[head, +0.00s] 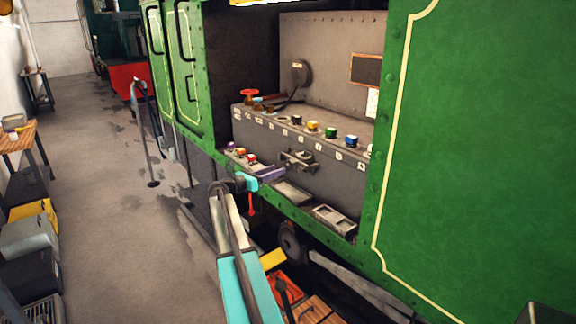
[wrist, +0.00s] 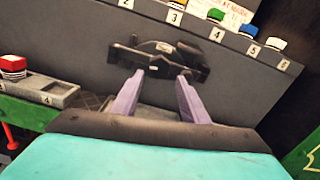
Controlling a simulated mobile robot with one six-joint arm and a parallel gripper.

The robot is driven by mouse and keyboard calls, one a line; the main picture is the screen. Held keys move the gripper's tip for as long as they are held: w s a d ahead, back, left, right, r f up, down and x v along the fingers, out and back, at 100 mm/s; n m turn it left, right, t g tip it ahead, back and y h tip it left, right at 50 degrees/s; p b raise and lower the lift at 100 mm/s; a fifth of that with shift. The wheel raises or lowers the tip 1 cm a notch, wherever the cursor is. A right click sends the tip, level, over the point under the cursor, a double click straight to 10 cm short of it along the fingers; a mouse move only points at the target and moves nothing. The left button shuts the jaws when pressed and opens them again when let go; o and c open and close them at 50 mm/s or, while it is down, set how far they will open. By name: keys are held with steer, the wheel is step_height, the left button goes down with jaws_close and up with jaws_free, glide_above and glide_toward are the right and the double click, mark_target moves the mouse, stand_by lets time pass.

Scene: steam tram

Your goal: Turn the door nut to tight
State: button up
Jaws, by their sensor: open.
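The door nut appears to be the dark metal fitting with a crossbar (head: 299,160) on the front face of the grey console inside the green tram. In the wrist view the same fitting (wrist: 158,61) lies just beyond my fingertips, its bar running slightly down to the right. My gripper (head: 272,175) is at the cab opening, a little in front of and left of the fitting. In the wrist view my gripper (wrist: 157,82) has its two purple fingers apart with nothing held between them. I cannot tell whether the nut is tight.
Numbered coloured knobs (head: 330,132) line the console's top edge. A tray (head: 334,219) and more coloured knobs (head: 250,158) sit on the ledge below. The green side panel (head: 480,150) bounds the opening on the right.

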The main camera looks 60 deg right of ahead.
mark_target(290, 165)
steer(key=shift+p+x, duration=0.8)
steer(key=shift+x, duration=2.75)
steer(key=c, duration=0.7)
steer(key=shift+s+d, duration=0.1)
steer(key=shift+d, duration=0.2)
steer(key=shift+c, duration=0.4)
steer(key=shift+a, duration=0.3)
steer(key=shift+f, duration=0.15)
